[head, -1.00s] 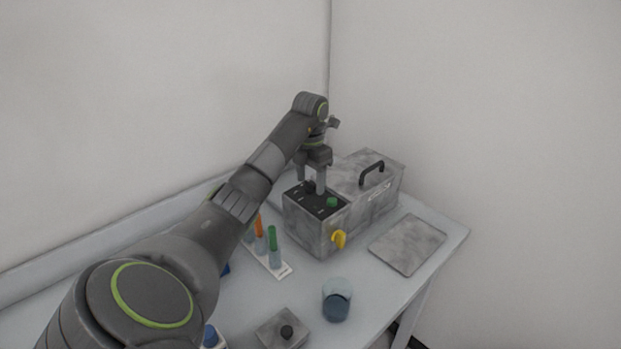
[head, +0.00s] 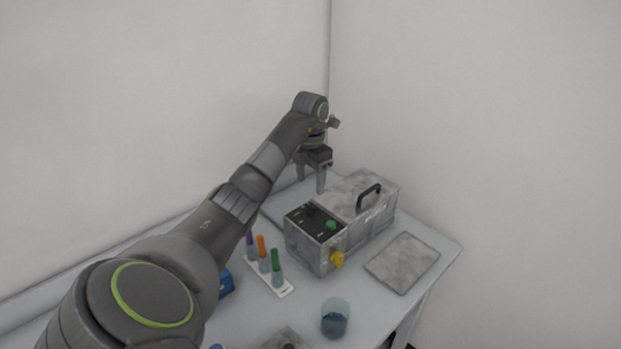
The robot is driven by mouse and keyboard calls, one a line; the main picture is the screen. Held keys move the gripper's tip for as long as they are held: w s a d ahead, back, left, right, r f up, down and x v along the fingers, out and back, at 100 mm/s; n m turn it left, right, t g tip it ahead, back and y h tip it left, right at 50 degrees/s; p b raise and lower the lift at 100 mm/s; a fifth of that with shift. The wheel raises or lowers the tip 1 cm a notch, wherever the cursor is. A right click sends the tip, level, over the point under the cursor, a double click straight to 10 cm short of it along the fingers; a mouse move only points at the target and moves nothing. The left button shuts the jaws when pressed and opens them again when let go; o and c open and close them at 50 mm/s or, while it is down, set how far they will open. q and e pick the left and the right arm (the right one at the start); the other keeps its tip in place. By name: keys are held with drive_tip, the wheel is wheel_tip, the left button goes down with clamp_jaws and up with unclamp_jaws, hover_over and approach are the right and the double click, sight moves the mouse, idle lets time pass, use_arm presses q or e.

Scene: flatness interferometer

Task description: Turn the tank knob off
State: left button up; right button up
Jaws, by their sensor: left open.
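The tank (head: 345,242) is a grey marbled box on the table, with a lid and a dark handle (head: 368,197). Its black control panel (head: 301,222) has a green button or knob (head: 331,225) and a dark knob (head: 312,209) near the back edge. A yellow tap-like part (head: 337,260) sits low on the front. My left gripper (head: 311,184) is open and empty, pointing down, above and behind the panel. It appears clear of the knobs. I cannot read the knob's setting. My right gripper does not show.
A rack (head: 284,291) with several coloured-cap tubes stands left of the tank. A beaker of dark liquid (head: 335,318) stands in front. A flat grey plate (head: 402,262) lies at the right. A blue object (head: 226,284) is partly hidden by my arm. Walls close in behind.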

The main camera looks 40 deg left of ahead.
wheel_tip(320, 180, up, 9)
drive_tip(key=p, duration=0.8)
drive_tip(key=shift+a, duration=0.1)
